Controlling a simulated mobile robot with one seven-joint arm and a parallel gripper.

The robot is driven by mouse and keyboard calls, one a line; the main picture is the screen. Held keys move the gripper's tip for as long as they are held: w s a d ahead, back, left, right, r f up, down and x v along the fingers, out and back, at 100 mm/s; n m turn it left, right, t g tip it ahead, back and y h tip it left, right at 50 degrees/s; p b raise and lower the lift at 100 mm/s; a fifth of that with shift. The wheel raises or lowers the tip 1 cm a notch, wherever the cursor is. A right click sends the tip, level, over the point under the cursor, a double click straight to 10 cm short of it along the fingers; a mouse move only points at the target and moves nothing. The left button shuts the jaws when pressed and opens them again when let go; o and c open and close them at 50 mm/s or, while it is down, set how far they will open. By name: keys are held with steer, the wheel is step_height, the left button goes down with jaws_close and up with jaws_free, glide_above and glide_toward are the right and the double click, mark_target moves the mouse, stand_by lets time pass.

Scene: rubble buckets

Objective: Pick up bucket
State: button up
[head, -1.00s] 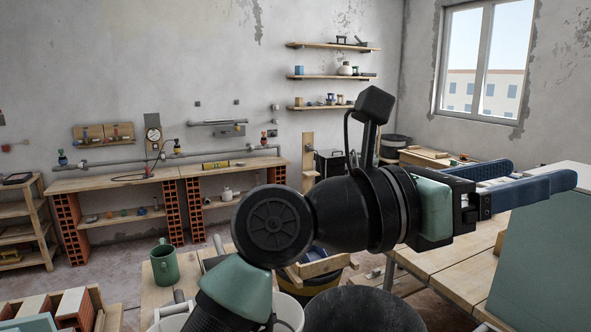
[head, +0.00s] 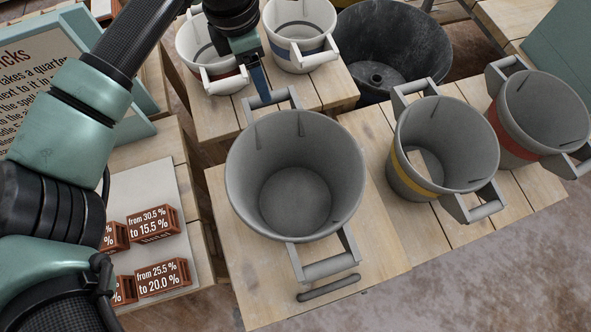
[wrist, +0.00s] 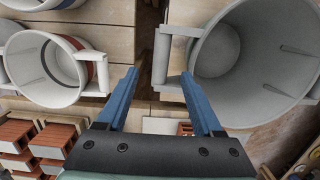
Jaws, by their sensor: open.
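A large plain grey bucket (head: 295,195) stands upright on a wooden table (head: 380,255) in the middle of the head view. It has a back handle (head: 272,100) and a front handle (head: 325,265). My gripper (head: 262,85) is at the back handle, its far parts partly hidden by the arm. In the wrist view, my gripper (wrist: 159,75) is open, with its two blue fingers apart. The grey bucket (wrist: 255,50) is on the right there, and its handle bar (wrist: 161,56) appears between the fingertips. I cannot tell whether they touch it.
Grey buckets with yellow (head: 440,150) and red (head: 535,120) bands stand to the right. Two white buckets (head: 215,55) (head: 300,40) stand behind, close to my gripper. A dark tub (head: 395,55) is beyond. Labelled bricks (head: 160,278) lie at the left.

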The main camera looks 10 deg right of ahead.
steer(key=shift+d+f+p, duration=0.2)
steer(key=shift+f+p, duration=0.1)
steer(key=shift+f, duration=0.7)
steer(key=shift+d+f+p, duration=0.15)
steer(key=shift+f+p, duration=0.15)
steer(key=shift+f, duration=0.75)
steer(key=shift+d+f+p, duration=0.2)
steer(key=shift+f+p, duration=0.1)
steer(key=shift+f, duration=0.7)
steer(key=shift+c, duration=0.3)
jaws_close()
steer(key=shift+r, duration=0.1)
